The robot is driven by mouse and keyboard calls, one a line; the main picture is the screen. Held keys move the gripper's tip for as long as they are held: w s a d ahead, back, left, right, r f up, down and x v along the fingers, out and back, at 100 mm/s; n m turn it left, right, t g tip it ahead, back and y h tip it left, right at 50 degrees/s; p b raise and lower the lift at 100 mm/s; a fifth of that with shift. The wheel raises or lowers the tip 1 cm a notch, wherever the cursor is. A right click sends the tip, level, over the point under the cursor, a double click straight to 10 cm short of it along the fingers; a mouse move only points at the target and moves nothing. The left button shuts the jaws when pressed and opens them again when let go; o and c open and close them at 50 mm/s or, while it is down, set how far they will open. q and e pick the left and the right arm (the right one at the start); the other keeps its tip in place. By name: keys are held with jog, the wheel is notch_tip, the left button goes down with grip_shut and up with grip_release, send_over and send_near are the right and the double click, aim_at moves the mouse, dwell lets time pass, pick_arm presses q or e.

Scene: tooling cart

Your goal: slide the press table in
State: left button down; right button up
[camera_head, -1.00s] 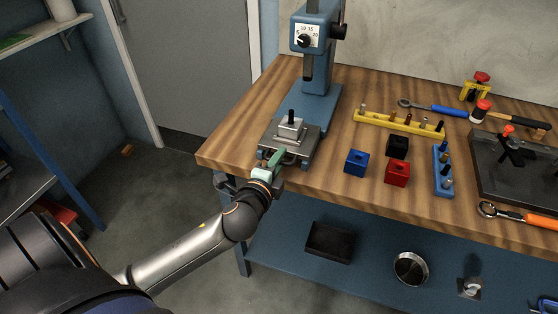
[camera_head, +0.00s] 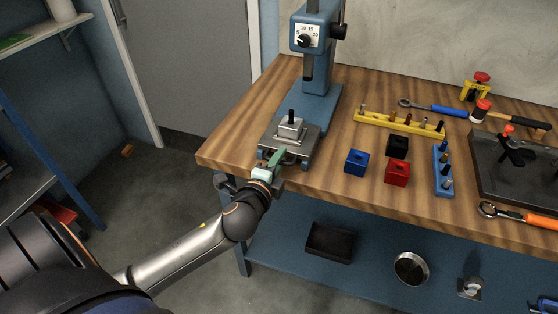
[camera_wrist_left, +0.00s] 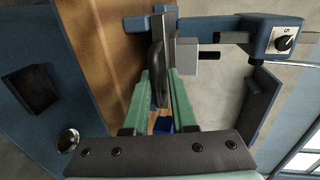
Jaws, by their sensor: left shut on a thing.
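The press table (camera_head: 306,146) is a grey metal plate at the front of the blue arbor press (camera_head: 318,98), near the bench's front edge. A small grey block with a black upright pin (camera_head: 291,127) sits on it, in front of the press column rather than under the ram (camera_head: 308,66). My left gripper (camera_head: 277,158), with green fingers, is at the table's front side. In the left wrist view, its fingers (camera_wrist_left: 160,82) are closed around a dark curved handle (camera_wrist_left: 156,72) on the table. The right gripper is not in view.
Blue (camera_head: 356,162), black (camera_head: 397,146) and red (camera_head: 397,172) blocks stand right of the press table. Behind them is a yellow rack (camera_head: 399,122) of pins. The wooden bench (camera_head: 226,152) is bare left of the press. A lower shelf (camera_head: 375,275) holds a black tray (camera_head: 330,242).

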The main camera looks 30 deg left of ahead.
aim_at(292, 139)
pick_arm(q)
jog(key=x, duration=0.6)
jog(key=p+x, duration=0.1)
jog(key=x, duration=0.2)
jog(key=shift+w+r, duration=0.2)
jog(key=shift+r, duration=0.2)
jog(key=c, duration=0.9)
grip_release()
jog(key=v, duration=1.2)
jog(key=shift+s+r, duration=0.15)
jog(key=shift+r, duration=0.25)
